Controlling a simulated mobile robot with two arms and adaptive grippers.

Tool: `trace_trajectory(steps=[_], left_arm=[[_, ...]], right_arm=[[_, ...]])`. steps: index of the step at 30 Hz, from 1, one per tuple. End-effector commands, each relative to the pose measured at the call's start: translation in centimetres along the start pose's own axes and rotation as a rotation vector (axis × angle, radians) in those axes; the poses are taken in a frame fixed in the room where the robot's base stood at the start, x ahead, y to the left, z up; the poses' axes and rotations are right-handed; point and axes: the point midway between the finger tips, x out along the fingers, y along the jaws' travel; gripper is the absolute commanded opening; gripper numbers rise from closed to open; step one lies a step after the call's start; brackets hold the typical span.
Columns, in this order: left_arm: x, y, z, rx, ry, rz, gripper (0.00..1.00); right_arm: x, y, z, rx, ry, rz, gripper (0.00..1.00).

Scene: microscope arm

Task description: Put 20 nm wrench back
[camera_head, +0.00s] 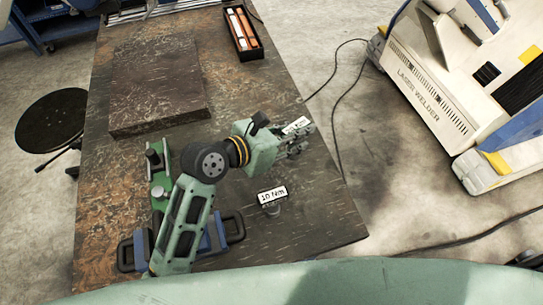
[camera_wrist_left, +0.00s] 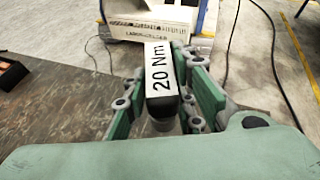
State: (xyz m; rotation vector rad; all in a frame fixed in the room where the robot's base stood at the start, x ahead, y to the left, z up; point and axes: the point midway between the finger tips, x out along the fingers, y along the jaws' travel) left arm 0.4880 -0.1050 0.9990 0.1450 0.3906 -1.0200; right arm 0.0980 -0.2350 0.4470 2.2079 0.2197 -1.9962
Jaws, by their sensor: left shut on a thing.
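The 20 Nm wrench (camera_wrist_left: 160,72) has a white label and a dark end, and in the left wrist view it sits between my fingers. In the head view only its white label end (camera_head: 296,126) shows clearly. My left gripper (camera_head: 298,142) is shut on it above the table's right side; its green fingers also show in the left wrist view (camera_wrist_left: 163,88). A 10 Nm wrench (camera_head: 272,195) with a white label stands on the table, below the gripper in the picture. My right gripper is not in view.
The worktable (camera_head: 315,215) has a raised dark slab (camera_head: 158,80) and a black tray (camera_head: 239,38) with orange and white items. A laser welder (camera_head: 425,95) stands right; a stool (camera_head: 50,122) left.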

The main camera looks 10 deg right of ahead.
Motion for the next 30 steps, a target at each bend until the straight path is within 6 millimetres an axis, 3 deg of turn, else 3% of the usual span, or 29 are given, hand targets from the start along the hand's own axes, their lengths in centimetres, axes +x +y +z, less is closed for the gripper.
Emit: trace_trajectory(steps=[5, 18, 25, 30], left_arm=[[-0.4, 0.9, -0.8, 0.000, 0.002, 0.010, 0.00], [-3.2, 8.7, -7.3, -0.002, 0.001, 0.009, 0.00], [-3.5, 9.9, -8.5, -0.002, -0.003, 0.007, 0.00], [-2.6, 10.0, -10.9, -0.005, -0.001, 0.007, 0.00]], right_arm=[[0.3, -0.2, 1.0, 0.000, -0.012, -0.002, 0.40], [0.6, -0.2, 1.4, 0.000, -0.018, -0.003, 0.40], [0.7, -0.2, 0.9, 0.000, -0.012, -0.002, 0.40], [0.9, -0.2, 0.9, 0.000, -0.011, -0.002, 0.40]])
